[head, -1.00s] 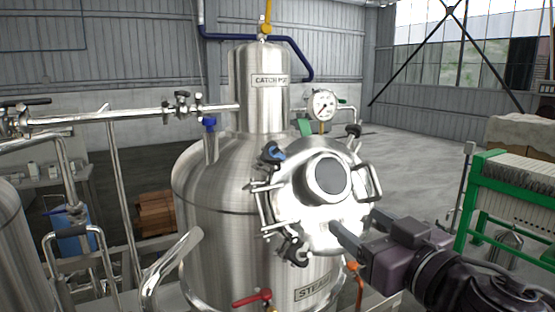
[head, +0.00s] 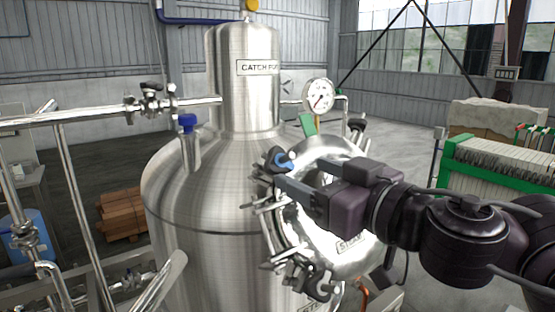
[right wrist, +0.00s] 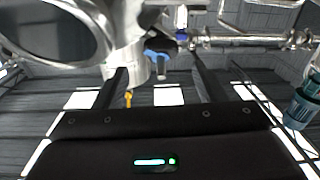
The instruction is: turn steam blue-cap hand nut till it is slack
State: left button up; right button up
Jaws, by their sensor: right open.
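The blue-cap hand nut (head: 282,159) sits at the upper left rim of the round lid (head: 325,215) on the steel tank (head: 200,220). My right gripper (head: 282,181) comes in from the right with its fingertips close beside the nut. In the right wrist view a blue nut (right wrist: 157,57) lies ahead, between the lines of my two spread fingers (right wrist: 160,80). The gripper is open; I cannot tell whether a finger touches the nut. My arm hides much of the lid. My left gripper is out of view.
Dark clamp nuts (head: 312,278) sit at the lid's lower rim. A pressure gauge (head: 318,96) stands behind the lid. Another blue cap (head: 187,123) tops a nozzle on the tank's left. A green-framed filter press (head: 495,160) stands at the right.

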aim_at(284, 163)
jog(key=x, duration=0.3)
jog(key=shift+w+a+r+p, duration=0.15)
jog(key=shift+p, duration=0.15)
jog(key=shift+x, duration=1.05)
jog(key=shift+w+a, duration=0.15)
jog(key=c, duration=0.3)
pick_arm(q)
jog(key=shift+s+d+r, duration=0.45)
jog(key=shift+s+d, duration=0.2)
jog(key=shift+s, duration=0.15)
pick_arm(e)
jog(key=c, duration=0.7)
